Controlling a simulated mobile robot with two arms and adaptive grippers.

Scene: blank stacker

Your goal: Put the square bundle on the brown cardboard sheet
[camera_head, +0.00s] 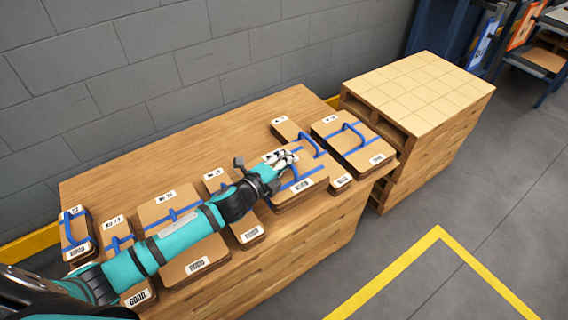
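Several brown cardboard bundles with blue straps and white labels lie in a row on a wooden table. My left gripper (283,158) is over a broad, roughly square bundle (310,167) right of the middle, near its blue straps. Its pale fingertips are small and overlap the bundle, so I cannot tell whether they are open or touching it. Another broad bundle (353,142) lies at the right end of the row. A tan sheet-like top with a grid of squares (418,90) covers the pallet stack at the right. My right gripper is out of view.
The wooden table (105,182) stands along a grey block wall. A broad bundle (165,208) and narrow ones (77,236) lie to the left, partly behind my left arm. The pallet stack (425,150) stands beyond the table's right end; its top is clear.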

